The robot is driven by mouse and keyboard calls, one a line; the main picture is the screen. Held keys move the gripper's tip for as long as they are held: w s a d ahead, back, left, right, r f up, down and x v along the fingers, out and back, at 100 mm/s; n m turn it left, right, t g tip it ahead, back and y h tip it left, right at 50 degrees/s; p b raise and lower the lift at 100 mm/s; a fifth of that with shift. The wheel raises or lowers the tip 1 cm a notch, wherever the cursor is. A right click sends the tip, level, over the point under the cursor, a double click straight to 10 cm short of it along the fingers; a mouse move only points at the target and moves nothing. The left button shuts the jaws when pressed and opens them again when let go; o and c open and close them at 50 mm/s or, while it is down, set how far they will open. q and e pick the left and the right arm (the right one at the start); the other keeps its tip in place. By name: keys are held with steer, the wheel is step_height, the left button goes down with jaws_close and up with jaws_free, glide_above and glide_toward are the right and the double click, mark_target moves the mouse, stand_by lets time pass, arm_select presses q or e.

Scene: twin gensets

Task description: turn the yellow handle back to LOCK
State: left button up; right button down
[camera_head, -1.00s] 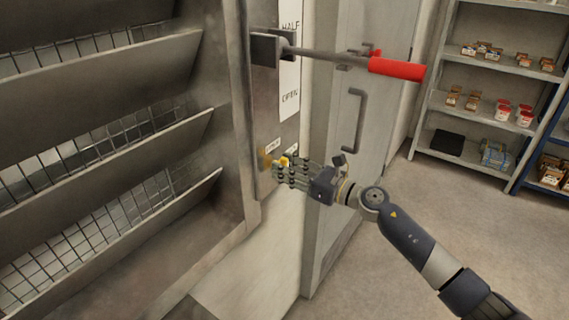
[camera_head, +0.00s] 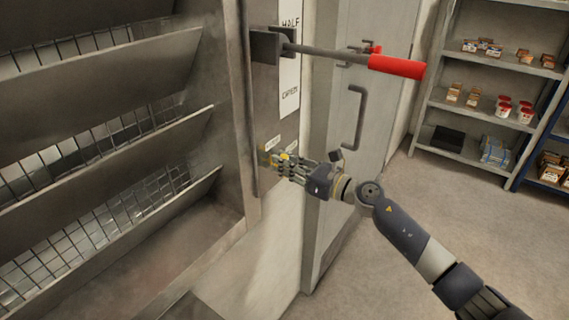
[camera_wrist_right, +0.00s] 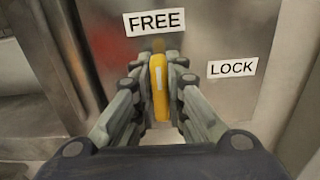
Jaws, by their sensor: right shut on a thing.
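The yellow handle (camera_wrist_right: 159,88) stands upright between the fingers of my right gripper (camera_wrist_right: 158,75) in the right wrist view. It points up toward the FREE label (camera_wrist_right: 153,21). The LOCK label (camera_wrist_right: 232,68) is to the right of the handle. My right gripper is shut on the handle, with a finger on each side. In the head view the right gripper (camera_head: 280,164) is at the lower panel, and its fingers cover much of the handle (camera_head: 272,160). My left gripper is not in view.
A long lever with a red grip (camera_head: 397,67) sticks out to the right above my right arm. A grey cabinet door with a handle (camera_head: 355,118) stands behind. Louvred slats (camera_head: 110,140) fill the left. Shelves (camera_head: 470,155) stand at the far right.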

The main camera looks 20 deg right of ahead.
steer(key=m+p, duration=0.1)
steer(key=m, duration=0.3)
steer(key=shift+w+d+p, duration=0.1)
steer(key=shift+d+p, duration=0.05)
steer(key=shift+p, duration=0.2)
steer(key=m+p, duration=0.2)
steer(key=m, duration=0.2)
steer(key=shift+m, duration=0.4)
steer(key=m+p, duration=0.1)
steer(key=m, duration=0.1)
steer(key=m+p, duration=0.1)
steer(key=m, duration=0.1)
steer(key=shift+w+d+f+m, duration=0.1)
steer(key=shift+f+m, duration=0.05)
steer(key=shift+m, duration=0.15)
steer(key=shift+f+m+p, duration=0.2)
steer(key=shift+m+p, duration=0.55)
steer(key=shift+m, duration=1.25)
steer(key=c, duration=1.6)
jaws_free()
steer(key=shift+d, duration=0.1)
